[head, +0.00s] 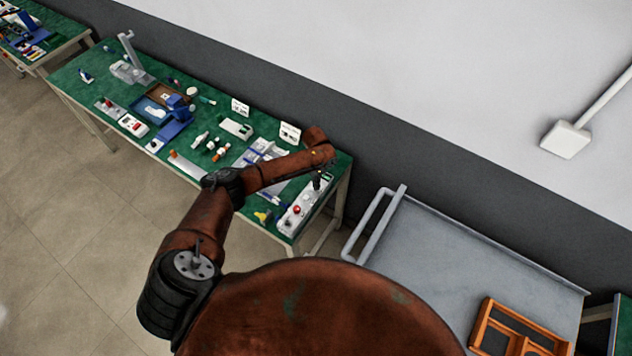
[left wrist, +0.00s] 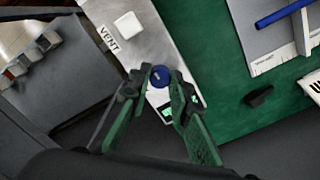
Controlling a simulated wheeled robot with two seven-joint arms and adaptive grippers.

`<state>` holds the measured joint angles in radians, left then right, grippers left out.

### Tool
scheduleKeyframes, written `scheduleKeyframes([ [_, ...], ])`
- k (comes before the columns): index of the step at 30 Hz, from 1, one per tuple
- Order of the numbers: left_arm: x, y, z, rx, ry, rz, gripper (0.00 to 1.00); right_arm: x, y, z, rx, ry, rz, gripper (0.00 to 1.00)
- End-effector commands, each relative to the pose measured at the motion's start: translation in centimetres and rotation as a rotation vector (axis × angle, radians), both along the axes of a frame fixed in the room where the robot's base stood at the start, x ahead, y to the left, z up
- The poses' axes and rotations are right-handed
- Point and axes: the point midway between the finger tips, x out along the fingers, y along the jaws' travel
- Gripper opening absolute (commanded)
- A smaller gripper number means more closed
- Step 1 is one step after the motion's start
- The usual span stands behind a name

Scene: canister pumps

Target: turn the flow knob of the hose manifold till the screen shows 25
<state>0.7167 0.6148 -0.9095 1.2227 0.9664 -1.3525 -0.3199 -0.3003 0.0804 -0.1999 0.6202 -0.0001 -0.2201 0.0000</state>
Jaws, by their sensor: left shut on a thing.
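The hose manifold (head: 291,221) is a long pale block at the right end of the green bench, with a red part on top. In the left wrist view the manifold (left wrist: 150,45) shows a white square block and the label VENT. Its blue flow knob (left wrist: 159,74) sits between the fingers of my left gripper (left wrist: 159,82), which is shut on it. My left gripper (head: 317,182) also shows in the head view, over the manifold's far end. A small lit green screen (left wrist: 167,112) is partly hidden by a finger; its number is not readable. My right gripper is not in view.
The green bench (head: 85,66) holds several small tools, trays and white sign cards left of the manifold. A grey cart (head: 455,250) with a rail and an orange-brown divided tray (head: 479,330) stands to the right. The wall is close behind the bench.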

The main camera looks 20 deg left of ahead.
Motion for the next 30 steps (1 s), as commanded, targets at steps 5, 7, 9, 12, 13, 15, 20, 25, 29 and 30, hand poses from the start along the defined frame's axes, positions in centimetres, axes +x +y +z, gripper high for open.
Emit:
scheduleKeyframes([
  [5,0.0,0.0,0.0,0.000,0.001,0.001,0.29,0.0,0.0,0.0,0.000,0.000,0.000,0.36],
  [7,0.0,0.0,0.0,-0.001,0.001,0.001,0.34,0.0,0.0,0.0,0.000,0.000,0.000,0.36],
  [9,0.0,0.0,0.0,0.000,0.000,0.001,0.36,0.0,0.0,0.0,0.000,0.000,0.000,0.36],
  [12,0.0,0.0,0.0,0.000,0.000,0.001,0.36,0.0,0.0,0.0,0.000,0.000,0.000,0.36],
  [13,0.0,0.0,0.0,0.000,0.000,0.001,0.36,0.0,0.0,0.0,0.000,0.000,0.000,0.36],
  [15,0.0,0.0,0.0,0.000,0.000,0.001,0.36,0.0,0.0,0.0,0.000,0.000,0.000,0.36],
  [20,0.1,0.0,1.0,-0.001,-0.002,0.001,0.36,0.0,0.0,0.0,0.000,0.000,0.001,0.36],
  [25,0.1,0.0,4.1,-0.001,-0.004,-0.001,0.36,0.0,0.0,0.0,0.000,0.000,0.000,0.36],
  [29,0.1,0.0,6.9,0.000,-0.003,0.000,0.36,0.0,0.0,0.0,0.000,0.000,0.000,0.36],
  [30,0.1,0.0,7.7,0.000,-0.003,-0.001,0.36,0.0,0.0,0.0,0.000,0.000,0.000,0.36],
])
